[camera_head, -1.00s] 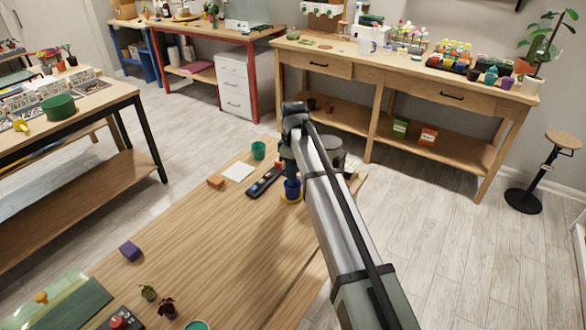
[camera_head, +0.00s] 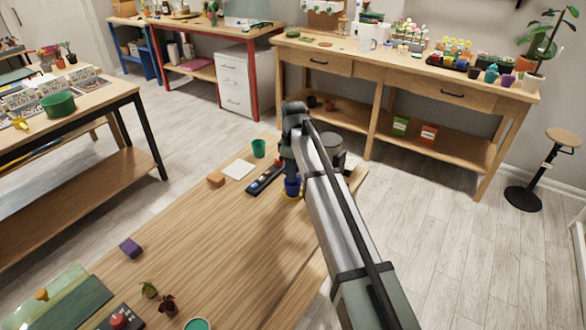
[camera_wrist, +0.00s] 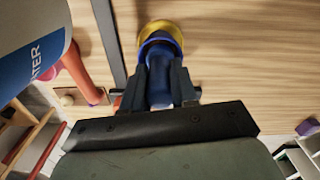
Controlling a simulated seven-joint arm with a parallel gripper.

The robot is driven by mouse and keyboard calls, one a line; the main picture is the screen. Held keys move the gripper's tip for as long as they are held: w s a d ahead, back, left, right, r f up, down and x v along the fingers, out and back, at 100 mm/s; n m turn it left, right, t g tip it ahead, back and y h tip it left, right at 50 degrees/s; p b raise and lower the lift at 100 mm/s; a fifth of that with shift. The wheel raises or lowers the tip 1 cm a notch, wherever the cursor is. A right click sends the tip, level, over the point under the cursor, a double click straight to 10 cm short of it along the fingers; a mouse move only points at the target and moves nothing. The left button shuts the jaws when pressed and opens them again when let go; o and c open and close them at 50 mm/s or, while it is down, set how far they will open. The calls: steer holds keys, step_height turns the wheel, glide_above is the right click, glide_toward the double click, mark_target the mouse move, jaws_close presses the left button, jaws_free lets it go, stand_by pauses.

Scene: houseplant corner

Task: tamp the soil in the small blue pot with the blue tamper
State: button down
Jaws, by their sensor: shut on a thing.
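The small blue pot (camera_head: 292,187) stands on a yellow saucer (camera_head: 290,197) on the wooden table, partly hidden by my arm. In the wrist view the saucer (camera_wrist: 171,29) shows beyond the fingertips, with the blue pot's rim (camera_wrist: 147,44) on it. My gripper (camera_wrist: 161,78) points down at the pot and is shut on the blue tamper (camera_wrist: 158,92). The tamper lines up with the pot's opening, and its lower end looks to be at or inside the rim. The soil is hidden, so I cannot tell whether the tamper touches it.
A lettered container (camera_wrist: 30,55) is close in the wrist view. The table's middle is clear.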

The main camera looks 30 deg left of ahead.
steer(key=shift+f, duration=0.7)
stand_by(1.3)
steer(key=shift+r, duration=0.1)
steer(key=shift+r, duration=3.6)
